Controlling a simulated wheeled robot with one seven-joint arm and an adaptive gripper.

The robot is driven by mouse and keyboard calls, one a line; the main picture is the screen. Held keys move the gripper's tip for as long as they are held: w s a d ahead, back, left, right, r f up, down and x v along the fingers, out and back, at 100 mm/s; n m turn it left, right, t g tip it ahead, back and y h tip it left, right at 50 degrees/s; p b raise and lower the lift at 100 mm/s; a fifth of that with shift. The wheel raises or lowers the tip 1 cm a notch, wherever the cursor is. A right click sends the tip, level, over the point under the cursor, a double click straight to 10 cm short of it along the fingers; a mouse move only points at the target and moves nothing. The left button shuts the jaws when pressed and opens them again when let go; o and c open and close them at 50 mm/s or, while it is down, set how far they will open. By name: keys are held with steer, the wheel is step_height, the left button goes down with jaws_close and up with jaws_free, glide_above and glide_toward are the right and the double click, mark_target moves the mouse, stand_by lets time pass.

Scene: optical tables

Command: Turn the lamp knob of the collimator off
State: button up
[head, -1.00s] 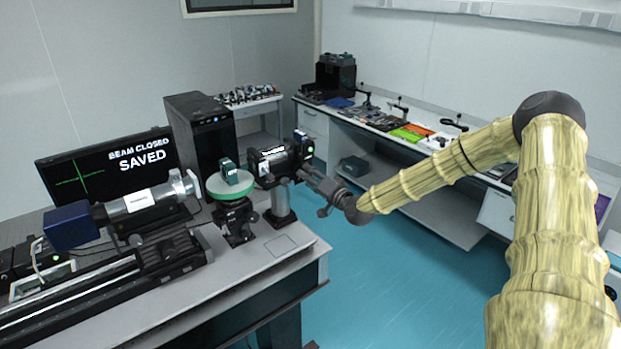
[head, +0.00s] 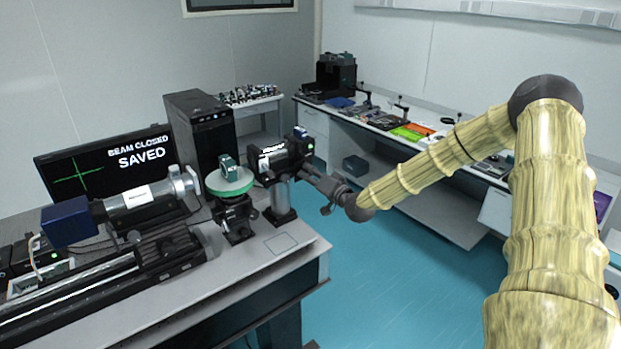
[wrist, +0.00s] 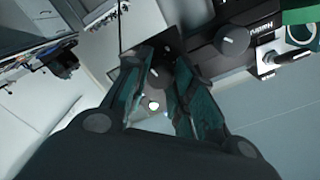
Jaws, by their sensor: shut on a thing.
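The collimator (head: 283,157) is a black boxy instrument with a white label, on a thick post near the table's right edge. My gripper (head: 312,175) reaches its right end from the right. In the wrist view my gripper (wrist: 160,84) has its two fingers on either side of a small dark round knob (wrist: 155,74) and is shut on it. A bright white-green light (wrist: 154,105) shows just below the knob. The contact is small and dark, and the knob's mark cannot be read. A second grey knob (wrist: 233,40) sits apart, to the right.
A green round stage (head: 230,184) stands close left of the collimator. A silver tube with a blue box (head: 70,222) lies further left. A monitor (head: 105,168) reads "BEAM CLOSED SAVED". Open floor (head: 390,270) lies right of the table.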

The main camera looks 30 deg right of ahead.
steer(key=n+b, duration=3.3)
steer(key=b, duration=0.2)
steer(key=shift+f, duration=0.2)
steer(key=shift+r+n, duration=0.1)
steer(key=shift+n, duration=0.2)
steer(key=o, duration=1.1)
steer(key=shift+c, duration=0.2)
